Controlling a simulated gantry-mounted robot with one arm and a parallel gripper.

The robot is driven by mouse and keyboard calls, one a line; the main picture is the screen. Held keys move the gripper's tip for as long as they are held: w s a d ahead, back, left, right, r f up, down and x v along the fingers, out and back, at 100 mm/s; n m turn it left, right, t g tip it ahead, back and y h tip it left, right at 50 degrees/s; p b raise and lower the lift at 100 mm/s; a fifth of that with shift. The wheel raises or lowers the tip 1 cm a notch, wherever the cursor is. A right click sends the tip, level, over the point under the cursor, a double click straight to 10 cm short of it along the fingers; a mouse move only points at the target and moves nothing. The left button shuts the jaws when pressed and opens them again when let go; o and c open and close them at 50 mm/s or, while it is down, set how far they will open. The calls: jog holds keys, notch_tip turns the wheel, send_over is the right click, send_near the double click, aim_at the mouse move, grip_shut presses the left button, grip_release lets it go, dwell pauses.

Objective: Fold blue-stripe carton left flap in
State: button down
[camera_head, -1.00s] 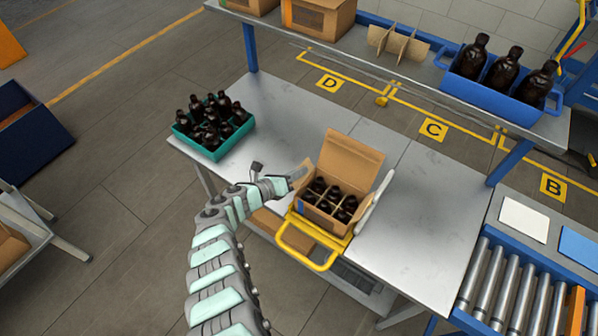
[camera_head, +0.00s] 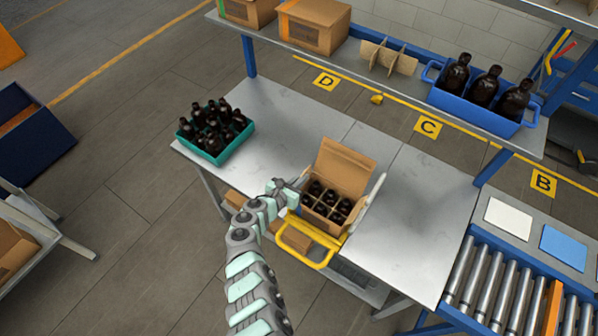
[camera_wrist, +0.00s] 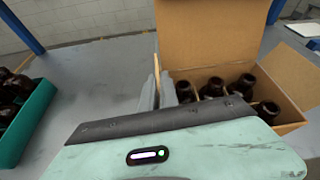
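The open brown carton (camera_head: 345,215) stands on the grey table with several dark bottles (camera_head: 326,203) in its divided inside. Its tall back flap (camera_head: 345,165) is up. A small patch of blue shows at its left front corner. My gripper (camera_head: 296,187) is at the carton's left side. In the wrist view the left flap (camera_wrist: 157,70) appears nearly edge-on as a thin tan strip between the close-set grey fingers of my gripper (camera_wrist: 158,92). The fingers look shut on it. The right flap (camera_wrist: 294,70) leans outward. The flap's lower part is hidden by my wrist.
A yellow frame (camera_head: 303,246) stands at the carton's near side. A teal crate of bottles (camera_head: 249,128) is at the table's left, also left in the wrist view (camera_wrist: 30,120). A shelf above holds boxes and a blue crate (camera_head: 440,97). The table's right is clear.

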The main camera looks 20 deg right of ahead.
jog(key=shift+s+d+m+t+p, duration=0.3)
jog(key=shift+s+m, duration=0.05)
jog(key=shift+m, duration=0.25)
jog(key=m+t+b, duration=0.1)
jog(key=m+b, duration=0.1)
jog(key=b, duration=0.1)
jog(key=s+d+f+m+t+y+b, duration=0.1)
jog(key=m+b, duration=0.1)
jog(key=b, duration=0.1)
jog(key=s+m+t+y+b, duration=0.1)
jog(key=m+t+b, duration=0.1)
jog(key=b, duration=0.1)
jog(key=shift+d+f, duration=0.15)
jog(key=shift+f, duration=0.2)
jog(key=shift+s+m+b, duration=0.1)
jog(key=shift+m+b, duration=0.2)
jog(key=shift+m, duration=0.1)
jog(key=c, duration=1.6)
grip_release()
jog(key=shift+r, duration=0.1)
jog(key=shift+r, duration=0.1)
